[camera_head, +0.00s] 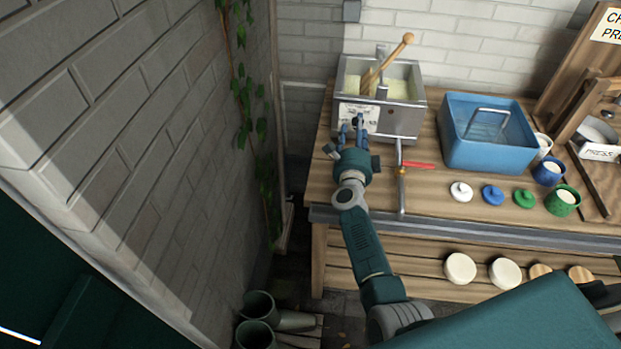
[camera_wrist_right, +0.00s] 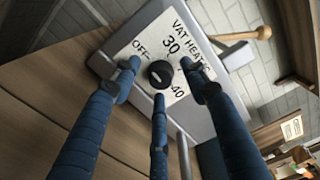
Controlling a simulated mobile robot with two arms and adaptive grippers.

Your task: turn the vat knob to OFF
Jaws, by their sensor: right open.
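The steel vat (camera_head: 405,121) stands at the back left of the wooden bench, with a white dial panel on its front. In the right wrist view the black vat knob (camera_wrist_right: 160,74) sits on the panel (camera_wrist_right: 178,46), marked "VAT HEAT", OFF, 30 and 40. Where the knob points is too small to tell. My right gripper (camera_head: 350,133) is open in front of the panel. In the right wrist view its three blue fingers (camera_wrist_right: 158,72) are spread around the knob, with no clear grip on it. My left gripper is not in view.
A tap with a red lever (camera_head: 418,165) sticks out just right of my right gripper. A blue basin (camera_head: 488,155), several lids and mugs stand farther right. A wooden paddle (camera_head: 392,58) leans in the vat. A brick wall (camera_head: 150,130) is close on the left.

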